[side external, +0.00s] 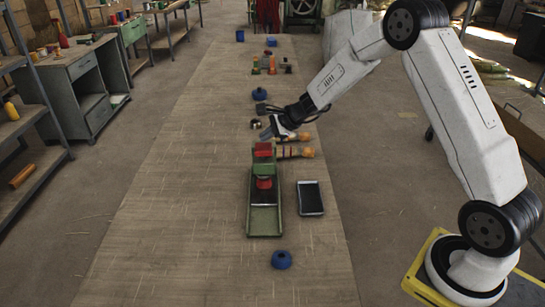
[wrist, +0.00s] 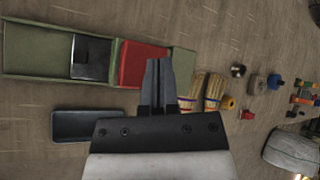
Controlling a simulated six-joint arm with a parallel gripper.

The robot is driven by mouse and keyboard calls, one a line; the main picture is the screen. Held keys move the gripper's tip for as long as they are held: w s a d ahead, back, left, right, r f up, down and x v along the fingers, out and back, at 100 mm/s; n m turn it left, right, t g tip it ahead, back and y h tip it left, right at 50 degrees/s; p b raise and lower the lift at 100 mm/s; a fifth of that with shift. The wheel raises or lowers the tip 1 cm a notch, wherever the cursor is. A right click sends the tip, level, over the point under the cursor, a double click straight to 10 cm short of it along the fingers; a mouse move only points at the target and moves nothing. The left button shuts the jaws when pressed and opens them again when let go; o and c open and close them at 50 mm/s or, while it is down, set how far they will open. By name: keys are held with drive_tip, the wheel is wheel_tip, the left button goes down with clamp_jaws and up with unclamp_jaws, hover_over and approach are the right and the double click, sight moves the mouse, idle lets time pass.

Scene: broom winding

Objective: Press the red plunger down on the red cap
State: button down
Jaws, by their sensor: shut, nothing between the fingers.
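A long green fixture (side external: 264,222) lies along the bench, with a red block (side external: 263,149) on top at its far end. A smaller rounded red part (side external: 264,184) sits lower and nearer in the fixture. I cannot tell for sure which is the plunger and which the cap. In the wrist view the green fixture (wrist: 35,52) carries the red block (wrist: 140,64) and a dark shiny plate (wrist: 90,57). My gripper (side external: 267,135) is shut and empty, just beyond the red block. In the wrist view its fingertips (wrist: 159,62) overlap the block's right edge; contact is unclear.
A dark shallow tray (side external: 310,198) lies right of the fixture. A blue piece (side external: 281,259) sits at the near end. Small parts stand farther up the bench. The bench's left side is clear.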

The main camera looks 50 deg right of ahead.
drive_tip(key=shift+r, duration=0.1)
drive_tip(key=shift+r, duration=2.95)
drive_tip(key=shift+s+a+f+n, duration=0.1)
drive_tip(key=shift+s+a+n, duration=0.2)
drive_tip(key=shift+s+a, duration=0.1)
drive_tip(key=s+a+f+n+g+h, duration=0.2)
drive_tip(key=s+a+n, duration=0.1)
drive_tip(key=s+n, duration=0.7)
drive_tip(key=s+a+f+n+g+h, duration=0.2)
drive_tip(key=s+n, duration=0.9)
drive_tip(key=s, duration=0.7)
drive_tip(key=a+g, duration=0.1)
drive_tip(key=a, duration=0.1)
drive_tip(key=shift+a+g, duration=0.3)
